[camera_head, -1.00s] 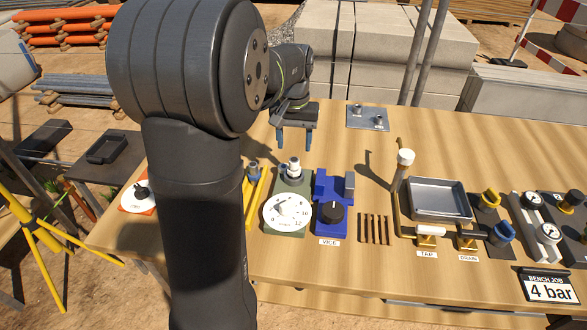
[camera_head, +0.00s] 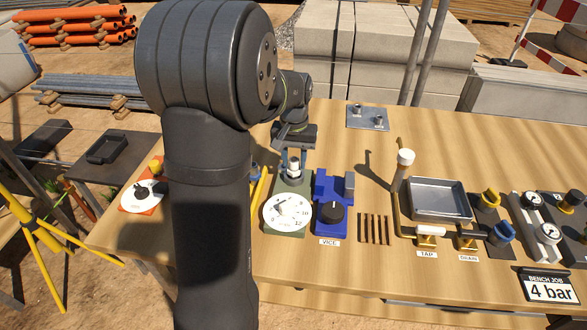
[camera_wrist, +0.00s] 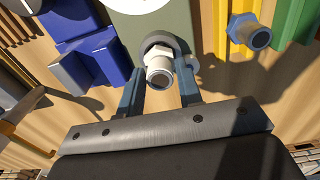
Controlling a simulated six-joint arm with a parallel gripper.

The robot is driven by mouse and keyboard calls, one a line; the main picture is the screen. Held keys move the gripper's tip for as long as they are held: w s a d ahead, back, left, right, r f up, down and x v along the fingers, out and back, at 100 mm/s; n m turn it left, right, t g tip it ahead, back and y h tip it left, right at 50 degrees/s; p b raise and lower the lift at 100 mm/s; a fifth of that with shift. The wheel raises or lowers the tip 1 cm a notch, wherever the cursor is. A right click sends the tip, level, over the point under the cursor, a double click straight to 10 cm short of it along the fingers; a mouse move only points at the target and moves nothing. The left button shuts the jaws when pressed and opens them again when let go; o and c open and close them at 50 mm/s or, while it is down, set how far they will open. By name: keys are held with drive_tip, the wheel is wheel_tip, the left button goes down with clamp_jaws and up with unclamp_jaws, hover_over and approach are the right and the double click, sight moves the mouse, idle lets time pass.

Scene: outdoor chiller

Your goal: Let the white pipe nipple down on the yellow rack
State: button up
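The white pipe nipple (camera_head: 294,165) stands upright in the grey collar of the green dial unit (camera_head: 278,226). In the wrist view the nipple (camera_wrist: 159,71) shows end-on between my gripper's two blue fingers (camera_wrist: 160,82). My gripper (camera_head: 293,162) is lowered over the unit, its fingers open on either side with a small gap showing. The yellow rack (camera_head: 257,203) is just left of the unit, partly hidden by my arm. In the wrist view the rack (camera_wrist: 242,60) lies right of the nipple and bears a blue-collared fitting (camera_wrist: 248,32).
A blue vice (camera_head: 331,214) stands close on the unit's right. Several dark rods (camera_head: 375,229), a metal tray (camera_head: 438,200) and taps lie further right. A plate with two fittings (camera_head: 367,117) is at the back. Bare wood lies behind the vice.

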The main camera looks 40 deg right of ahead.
sight(294, 159)
clamp_jaws()
drive_tip(key=shift+r, duration=3.55)
drive_tip(key=shift+c, duration=1.6)
unclamp_jaws()
clamp_jaws()
